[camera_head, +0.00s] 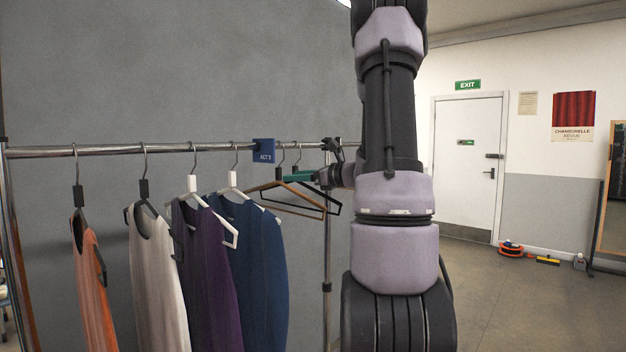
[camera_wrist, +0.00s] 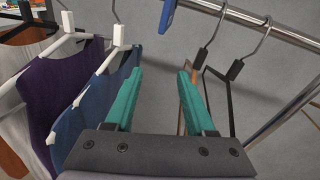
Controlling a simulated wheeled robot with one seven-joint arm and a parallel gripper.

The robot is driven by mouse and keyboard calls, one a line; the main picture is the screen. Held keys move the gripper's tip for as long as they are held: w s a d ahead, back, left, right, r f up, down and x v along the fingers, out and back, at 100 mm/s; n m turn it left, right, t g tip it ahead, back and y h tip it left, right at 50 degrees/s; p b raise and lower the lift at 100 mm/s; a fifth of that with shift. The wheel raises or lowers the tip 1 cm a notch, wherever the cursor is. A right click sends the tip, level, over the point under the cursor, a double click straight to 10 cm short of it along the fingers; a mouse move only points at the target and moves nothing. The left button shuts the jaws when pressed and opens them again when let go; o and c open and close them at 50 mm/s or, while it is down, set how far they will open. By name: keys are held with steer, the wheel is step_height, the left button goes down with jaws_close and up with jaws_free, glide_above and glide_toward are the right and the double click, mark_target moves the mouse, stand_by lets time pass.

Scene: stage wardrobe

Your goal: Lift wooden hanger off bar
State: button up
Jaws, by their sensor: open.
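The wooden hanger (camera_head: 262,186), brown and bare, hangs from the metal bar (camera_head: 100,150) just right of the blue ACT 3 divider (camera_head: 264,151). My gripper (camera_head: 288,178) has teal fingers and is at the height of the hanger's neck, below the bar. In the wrist view my gripper (camera_wrist: 160,73) is open, with only grey wall visible between its fingers. The hanger's hook and dark neck (camera_wrist: 198,58) show by the right finger, which covers part of its body. I cannot tell whether they touch.
A bare black hanger (camera_wrist: 230,105) hangs close to the right of the wooden one. Left of the divider hang orange (camera_head: 92,285), white (camera_head: 157,285), purple (camera_head: 210,280) and blue (camera_head: 258,275) garments. A grey wall is behind; open floor lies right.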

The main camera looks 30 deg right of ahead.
mark_target(280, 173)
steer(key=d+m, duration=0.1)
steer(key=d, duration=0.1)
steer(key=w+d+m+t+h, duration=0.1)
steer(key=d, duration=0.1)
steer(key=d+f+m+t+h, duration=0.1)
steer(key=d, duration=0.1)
steer(key=shift+w, duration=0.35)
steer(key=shift+x, duration=7.75)
steer(key=shift+d, duration=0.15)
jaws_close()
steer(key=shift+r, duration=0.1)
steer(key=shift+r, duration=1.55)
steer(key=shift+v, duration=4)
